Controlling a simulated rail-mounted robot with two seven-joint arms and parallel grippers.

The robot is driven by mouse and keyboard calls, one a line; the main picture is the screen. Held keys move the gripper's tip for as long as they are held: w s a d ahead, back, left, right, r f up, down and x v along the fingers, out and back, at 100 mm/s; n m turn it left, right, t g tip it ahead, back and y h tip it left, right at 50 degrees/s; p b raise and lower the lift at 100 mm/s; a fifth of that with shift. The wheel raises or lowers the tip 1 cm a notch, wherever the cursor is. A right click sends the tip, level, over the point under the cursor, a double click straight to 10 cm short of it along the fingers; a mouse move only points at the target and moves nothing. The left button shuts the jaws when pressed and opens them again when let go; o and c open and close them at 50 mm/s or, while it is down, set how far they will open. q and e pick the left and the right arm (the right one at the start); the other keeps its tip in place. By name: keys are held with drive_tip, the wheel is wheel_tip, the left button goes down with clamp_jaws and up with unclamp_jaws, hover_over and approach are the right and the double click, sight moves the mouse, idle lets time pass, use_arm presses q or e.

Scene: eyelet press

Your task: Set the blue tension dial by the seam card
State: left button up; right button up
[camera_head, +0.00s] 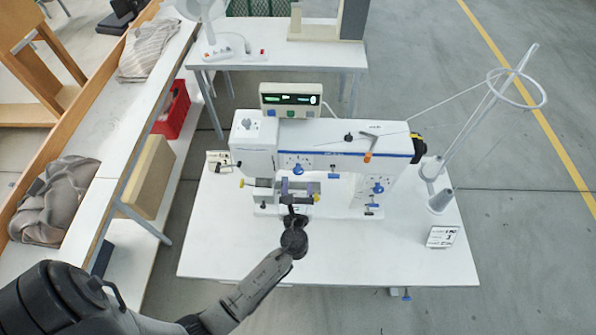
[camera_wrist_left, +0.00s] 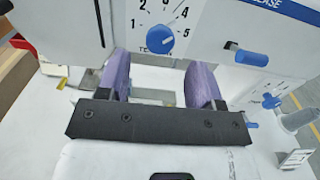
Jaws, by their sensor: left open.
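The blue tension dial (camera_head: 298,169) is on the front of the white sewing machine (camera_head: 330,135). In the left wrist view the dial (camera_wrist_left: 160,38) sits among printed numbers 1 to 5, with a small pale mark towards its upper right. My left gripper (camera_head: 300,187) is open in front of the machine, just below the dial. In the left wrist view its purple fingers (camera_wrist_left: 161,75) stand apart, below the dial and not touching it. A small printed card (camera_head: 441,237), likely the seam card, stands at the table's right; its print is too small to read surely. My right gripper is out of view.
A blue lever (camera_wrist_left: 252,58) and a second blue dial (camera_head: 377,187) are to the right on the machine. A display box (camera_head: 291,99) stands behind it and a thread stand (camera_head: 440,200) to the right. The white table's front (camera_head: 350,260) is largely clear.

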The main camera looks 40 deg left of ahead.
sight(298, 174)
use_arm(q)
drive_tip(key=shift+p+x, duration=0.35)
drive_tip(key=shift+x, duration=2.2)
drive_tip(key=c, duration=0.9)
